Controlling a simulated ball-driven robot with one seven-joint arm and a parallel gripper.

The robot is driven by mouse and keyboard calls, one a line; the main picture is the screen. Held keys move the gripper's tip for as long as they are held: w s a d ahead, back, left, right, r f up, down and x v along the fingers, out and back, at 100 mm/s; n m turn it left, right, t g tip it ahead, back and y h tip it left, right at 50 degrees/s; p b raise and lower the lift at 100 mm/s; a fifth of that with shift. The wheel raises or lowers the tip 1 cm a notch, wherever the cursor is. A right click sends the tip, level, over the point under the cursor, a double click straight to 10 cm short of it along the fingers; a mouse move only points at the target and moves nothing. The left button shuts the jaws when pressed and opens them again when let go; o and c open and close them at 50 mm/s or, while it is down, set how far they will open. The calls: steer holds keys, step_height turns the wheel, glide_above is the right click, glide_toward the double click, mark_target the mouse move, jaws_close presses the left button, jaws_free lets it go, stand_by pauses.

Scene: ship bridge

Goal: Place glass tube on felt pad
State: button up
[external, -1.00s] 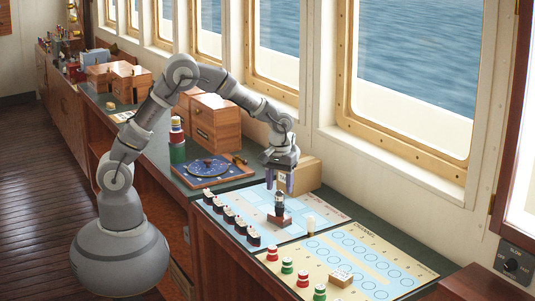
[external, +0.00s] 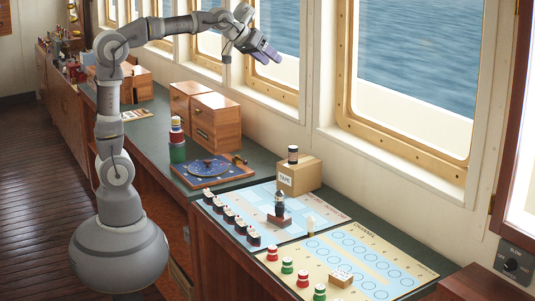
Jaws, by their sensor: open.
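My gripper (external: 271,59) is open and raised high in front of the window, well above the counter. I see nothing between its fingers. I cannot make out a glass tube or a felt pad for certain at this size. A small dark cylinder with a pale band (external: 292,154) stands upright on a cardboard box marked TAPE (external: 299,176). A dark upright piece on a reddish base (external: 279,210) stands on the light blue chart board (external: 250,205). A small cream peg (external: 310,224) stands near that board's right edge. My gripper touches none of these.
A blue disc on a wooden board (external: 209,167), a red-and-green stack (external: 177,140) and wooden boxes (external: 215,122) stand farther back. Several black-and-white pieces line the chart's left edge. A yellow board (external: 350,255) with red and green pieces lies in front.

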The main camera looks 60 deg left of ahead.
steer(key=s+a+r+m+t, duration=0.1)
steer(key=s+r, duration=0.3)
steer(key=r, duration=0.5)
steer(key=s+a+r+m+t+y, duration=0.1)
steer(key=s+a+r+t, duration=0.3)
steer(key=r, duration=0.5)
steer(key=shift+s+a, duration=0.15)
steer(key=shift+s, duration=0.65)
